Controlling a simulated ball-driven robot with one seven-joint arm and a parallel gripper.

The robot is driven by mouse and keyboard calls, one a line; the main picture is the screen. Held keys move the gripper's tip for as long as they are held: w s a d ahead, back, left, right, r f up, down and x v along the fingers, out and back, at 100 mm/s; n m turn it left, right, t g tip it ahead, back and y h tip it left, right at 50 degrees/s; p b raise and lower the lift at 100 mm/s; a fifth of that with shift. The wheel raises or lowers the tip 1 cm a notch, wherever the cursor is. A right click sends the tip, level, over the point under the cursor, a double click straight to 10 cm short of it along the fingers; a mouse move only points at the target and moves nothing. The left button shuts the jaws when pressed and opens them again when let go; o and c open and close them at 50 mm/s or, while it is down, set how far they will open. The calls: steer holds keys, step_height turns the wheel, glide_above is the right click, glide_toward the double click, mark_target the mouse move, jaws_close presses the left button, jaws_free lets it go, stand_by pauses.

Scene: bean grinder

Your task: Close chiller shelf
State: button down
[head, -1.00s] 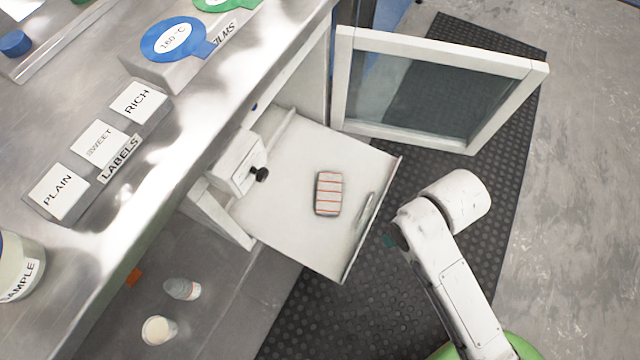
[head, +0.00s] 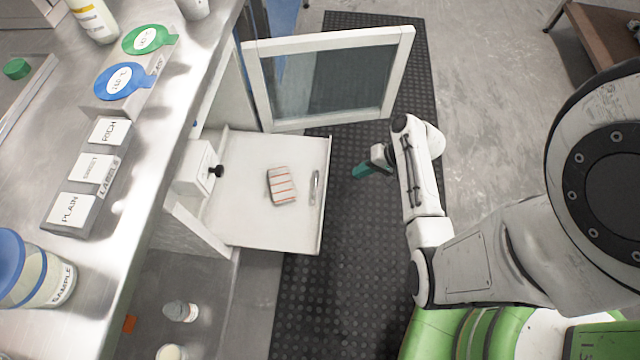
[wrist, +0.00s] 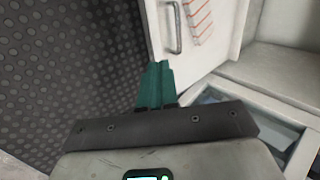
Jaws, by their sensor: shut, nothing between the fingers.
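The chiller shelf (head: 240,225) is a white pull-out tray, drawn out from the cabinet under the counter. A metal handle (head: 315,188) lies along its outer edge; it also shows in the wrist view (wrist: 176,30). A striped red-and-white packet (head: 281,185) lies on the shelf. The glass chiller door (head: 330,80) stands open behind the shelf. My gripper (head: 360,171), with teal fingers, is to the right of the shelf's front edge, apart from it. In the wrist view the teal fingers (wrist: 157,85) are together and empty, below the handle.
A white box with a black knob (head: 195,168) stands at the shelf's inner left. A dark rubber mat (head: 300,300) covers the floor. Small containers (head: 180,311) stand lower left.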

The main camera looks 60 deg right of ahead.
steer(key=b, duration=0.4)
glide_toward(325, 186)
steer(key=x, duration=0.4)
steer(key=shift+w+a+m+t+b, duration=0.15)
steer(key=shift+w+a, duration=0.2)
steer(key=shift+w, duration=0.45)
steer(key=shift+w+a+m+t+b, duration=0.15)
steer(key=shift+w+a, duration=0.25)
steer(key=shift+w, duration=0.4)
steer(key=shift+w, duration=0.1)
steer(key=w+a+b, duration=0.2)
steer(key=w+a, duration=0.1)
steer(key=w, duration=0.5)
steer(key=w+a+b, duration=0.1)
steer(key=w+a, duration=0.2)
steer(key=w, duration=0.6)
steer(key=w+a+b, duration=0.2)
steer(key=w+a, duration=0.2)
steer(key=w, duration=0.5)
steer(key=shift+w+f+b, duration=0.1)
steer(key=shift+w+b, duration=0.05)
steer(key=shift+b, duration=0.2)
steer(key=shift+w+a, duration=0.1)
steer(key=shift+w, duration=0.4)
steer(key=shift+w+r, duration=0.2)
steer(key=shift+a, duration=0.1)
